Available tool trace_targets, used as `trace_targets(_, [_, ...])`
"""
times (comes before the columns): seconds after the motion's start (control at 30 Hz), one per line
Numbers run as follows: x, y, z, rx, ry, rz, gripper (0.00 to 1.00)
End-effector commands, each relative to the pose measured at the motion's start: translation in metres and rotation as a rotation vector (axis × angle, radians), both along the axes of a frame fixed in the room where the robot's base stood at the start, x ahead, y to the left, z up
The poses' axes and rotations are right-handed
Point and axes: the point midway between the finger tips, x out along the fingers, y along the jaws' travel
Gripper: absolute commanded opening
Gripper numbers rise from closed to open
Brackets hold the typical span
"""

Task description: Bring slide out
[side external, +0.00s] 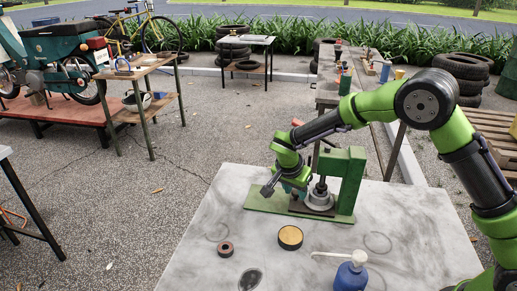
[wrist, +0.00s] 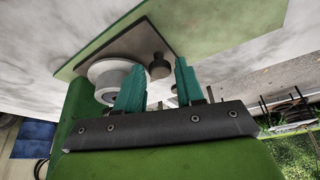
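A green press (side external: 348,180) with a flat green base plate stands at the back of the grey table. A dark reddish-brown slide plate (side external: 312,210) lies on its base, with a round light-grey part (side external: 319,198) on it. In the wrist view, the grey part (wrist: 108,76) is left of and partly behind one finger. A small dark round knob (wrist: 159,68) shows between the two teal fingers in the picture; contact cannot be told. My gripper (side external: 292,184) is open, low over the plate, left of the grey part.
A brown ring (side external: 225,249), a round tan-topped tin (side external: 290,237) and a blue pump bottle (side external: 350,275) stand on the table (side external: 420,225) in front of the press. A dark oval (side external: 251,279) is at the front edge. The table's right side is clear.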

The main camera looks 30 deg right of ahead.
Motion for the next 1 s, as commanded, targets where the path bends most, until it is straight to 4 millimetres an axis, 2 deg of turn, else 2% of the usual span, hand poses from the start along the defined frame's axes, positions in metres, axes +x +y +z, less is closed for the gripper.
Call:
trace_targets(0.07, [0.0,0.0,0.0,0.0,0.0,0.0,0.38])
trace_targets(0.3, [0.0,0.0,0.001,0.0,0.0,0.0,0.01])
trace_targets(0.73, [0.006,0.006,0.001,0.0,-0.002,0.002,0.0])
trace_targets(1.0, [0.035,0.036,0.001,0.001,-0.004,0.005,0.0])
